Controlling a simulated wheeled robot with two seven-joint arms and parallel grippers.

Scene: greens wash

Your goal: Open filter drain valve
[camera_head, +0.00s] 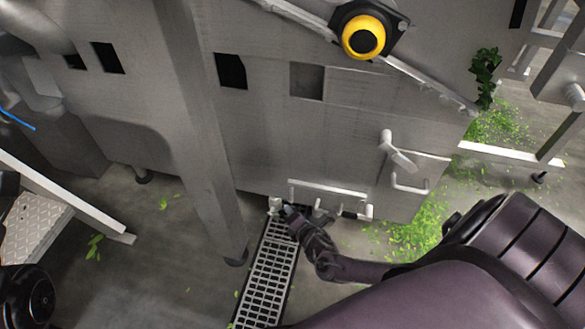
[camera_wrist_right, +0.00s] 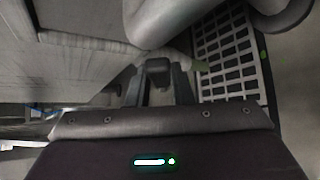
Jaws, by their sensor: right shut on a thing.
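My right gripper (camera_head: 290,212) reaches in low at the base of the grey machine, above the floor grate. It is shut on a small dark part that I take to be the drain valve handle. In the right wrist view, the fingers (camera_wrist_right: 158,88) close around this dark handle (camera_wrist_right: 158,68), just below a thick grey pipe (camera_wrist_right: 165,22). In the head view a small pale pipe end (camera_head: 275,204) shows beside the fingertips. The gripper hides most of the valve, so its turn angle cannot be told. My left gripper is not in view.
The floor grate (camera_head: 268,282) runs under the gripper. A white rail (camera_head: 328,188) and a lever handle (camera_head: 398,152) are on the machine to the right. A machine leg (camera_head: 205,130) stands left of the gripper. Green leaf scraps (camera_head: 415,228) lie on the floor.

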